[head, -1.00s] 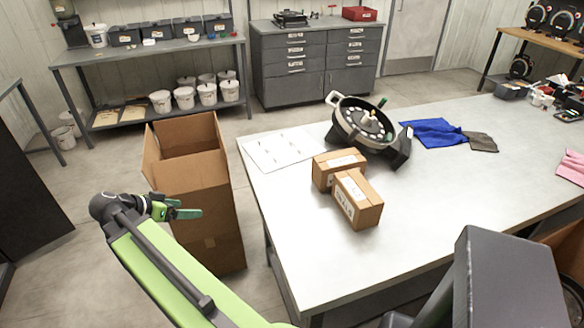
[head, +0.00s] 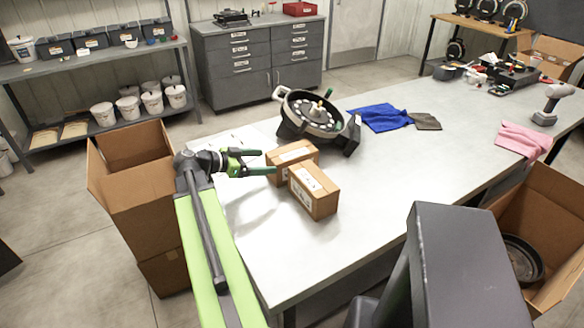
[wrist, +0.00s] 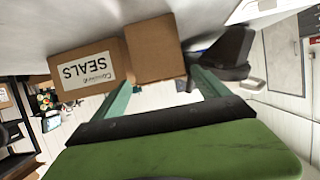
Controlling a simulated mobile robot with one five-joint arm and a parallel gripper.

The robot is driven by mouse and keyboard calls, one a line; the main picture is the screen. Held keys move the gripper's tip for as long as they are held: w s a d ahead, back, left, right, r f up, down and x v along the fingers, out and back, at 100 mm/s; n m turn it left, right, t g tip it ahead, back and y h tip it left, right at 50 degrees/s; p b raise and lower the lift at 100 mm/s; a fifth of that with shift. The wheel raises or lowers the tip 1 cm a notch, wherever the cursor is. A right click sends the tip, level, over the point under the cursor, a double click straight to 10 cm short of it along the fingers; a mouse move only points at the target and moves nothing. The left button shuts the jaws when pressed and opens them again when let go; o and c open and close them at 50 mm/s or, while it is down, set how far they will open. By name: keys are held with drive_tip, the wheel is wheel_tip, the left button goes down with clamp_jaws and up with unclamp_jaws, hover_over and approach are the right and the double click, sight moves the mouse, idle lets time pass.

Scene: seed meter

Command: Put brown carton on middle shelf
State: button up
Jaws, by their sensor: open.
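Two brown cartons stand on the table, a rear one (head: 291,153) and a front one (head: 314,191), close together at an angle. In the wrist view, which looks upside down, the front carton (wrist: 90,71) carries a white SEALS label, and the rear carton (wrist: 156,50) shows a plain face between the finger lines. My gripper (head: 266,161) is open and empty just left of the rear carton; its fingers also show in the wrist view (wrist: 160,80). Contact cannot be told. A grey shelf unit (head: 85,63) at the back left shows two levels; a middle level cannot be made out.
A dark round seed meter (head: 312,112) stands behind the cartons. A tall open cardboard box (head: 145,195) stands left of the table (head: 400,195), another (head: 555,215) at right. Blue (head: 380,117) and pink cloths (head: 523,139) lie on the table. Its middle is clear.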

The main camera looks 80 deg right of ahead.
sight(270, 161)
drive_tip(key=b+x, duration=0.1)
drive_tip(key=x, duration=0.4)
drive_tip(key=b+x, duration=0.2)
drive_tip(key=x, duration=0.3)
drive_tip(key=shift+s+d+f, duration=0.2)
drive_tip(key=shift+s+d, duration=0.05)
drive_tip(key=shift+s, duration=0.05)
drive_tip(key=shift+r, duration=0.1)
drive_tip(key=c, duration=1.8)
